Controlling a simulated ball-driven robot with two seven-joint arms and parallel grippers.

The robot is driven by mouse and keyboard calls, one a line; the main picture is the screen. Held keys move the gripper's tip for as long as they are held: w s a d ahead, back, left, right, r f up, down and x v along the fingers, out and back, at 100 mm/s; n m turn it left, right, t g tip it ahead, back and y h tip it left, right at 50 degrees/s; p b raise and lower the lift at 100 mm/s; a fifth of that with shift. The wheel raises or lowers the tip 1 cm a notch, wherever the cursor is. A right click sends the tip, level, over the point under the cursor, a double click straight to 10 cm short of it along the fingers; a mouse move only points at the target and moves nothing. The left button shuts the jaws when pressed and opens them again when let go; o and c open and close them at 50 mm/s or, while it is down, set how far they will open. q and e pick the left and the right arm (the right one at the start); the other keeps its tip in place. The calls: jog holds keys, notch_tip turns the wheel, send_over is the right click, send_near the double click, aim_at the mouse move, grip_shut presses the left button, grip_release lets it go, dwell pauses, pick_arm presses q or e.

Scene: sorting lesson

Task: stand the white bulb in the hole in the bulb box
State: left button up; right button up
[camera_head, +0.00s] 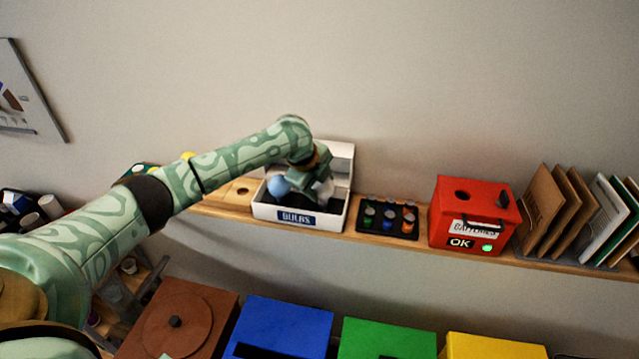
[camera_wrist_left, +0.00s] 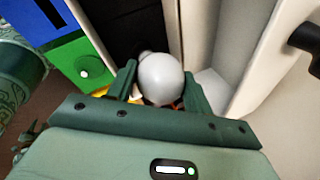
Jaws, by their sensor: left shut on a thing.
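The white bulb (camera_wrist_left: 160,78) is between the two fingers of my left gripper (camera_wrist_left: 158,88) in the left wrist view, and the gripper is shut on it. In the head view my left gripper (camera_head: 316,180) is over the white bulb box (camera_head: 265,211), which has a BULBS label and a dark inside. The held bulb shows there as a pale shape (camera_head: 324,190), partly covered by the gripper. A light blue bulb (camera_head: 278,186) is at the left in the box. The hole is hidden, and I cannot tell how far the held bulb is from it. My right gripper is not in view.
The box stands on a narrow wooden shelf (camera_head: 228,200) against the wall. Right of it are a black battery tray (camera_head: 372,226), a red battery box (camera_head: 468,190) and upright folders (camera_head: 560,210). Blue (camera_head: 285,320), green (camera_head: 385,338) and yellow (camera_head: 490,346) bins stand below.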

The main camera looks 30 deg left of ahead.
pick_arm(q)
jog(key=shift+f+b, duration=0.3)
jog(key=shift+f, duration=0.45)
dwell(0.6)
jog(key=shift+p, duration=1.3)
dwell(3.8)
jog(key=o, duration=0.4)
jog(key=shift+c, duration=0.2)
dwell(0.4)
jog(key=o, duration=0.6)
jog(key=shift+f, duration=0.1)
jog(key=shift+c, duration=0.2)
